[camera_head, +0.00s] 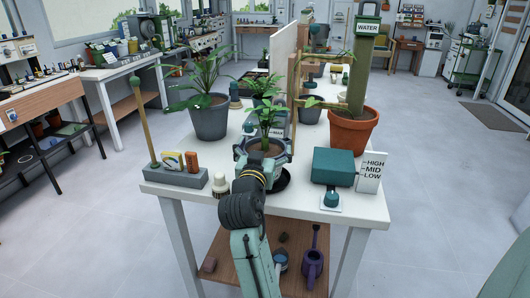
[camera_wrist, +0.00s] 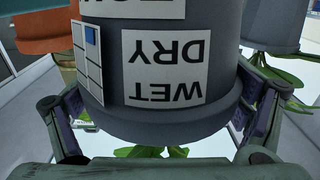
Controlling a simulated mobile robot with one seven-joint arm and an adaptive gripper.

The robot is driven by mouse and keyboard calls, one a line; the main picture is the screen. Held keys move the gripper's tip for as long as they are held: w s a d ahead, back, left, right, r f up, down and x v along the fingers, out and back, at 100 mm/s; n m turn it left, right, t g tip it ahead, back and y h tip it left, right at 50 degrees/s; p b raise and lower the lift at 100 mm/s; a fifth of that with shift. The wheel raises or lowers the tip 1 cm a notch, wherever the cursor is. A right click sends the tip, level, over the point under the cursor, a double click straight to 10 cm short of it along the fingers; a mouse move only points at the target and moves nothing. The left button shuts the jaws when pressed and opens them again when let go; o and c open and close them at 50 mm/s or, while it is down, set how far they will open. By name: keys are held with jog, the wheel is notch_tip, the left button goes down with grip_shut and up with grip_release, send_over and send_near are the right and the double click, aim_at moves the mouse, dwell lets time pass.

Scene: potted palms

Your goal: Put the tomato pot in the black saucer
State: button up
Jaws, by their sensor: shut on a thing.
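The tomato pot is a grey pot with a leafy green plant (camera_head: 266,120). In the wrist view the pot (camera_wrist: 115,30) appears upside down, with WET and DRY labels and another label cut off by the edge. My gripper (camera_head: 263,160) is shut on the pot, with a finger on each side in the wrist view (camera_wrist: 165,105). The black saucer (camera_head: 282,181) shows partly at the table's front, just right of my wrist. My arm hides part of the saucer and the pot's base, so I cannot tell whether they touch.
A larger grey potted palm (camera_head: 210,122) stands behind left, and a terracotta pot (camera_head: 350,132) behind right. A teal box (camera_head: 333,167) and a HIGH-MID-LOW sign (camera_head: 371,172) stand at right.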

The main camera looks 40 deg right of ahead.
jog(key=shift+f, duration=0.55)
jog(key=o, duration=1.5)
jog(key=shift+f, duration=0.1)
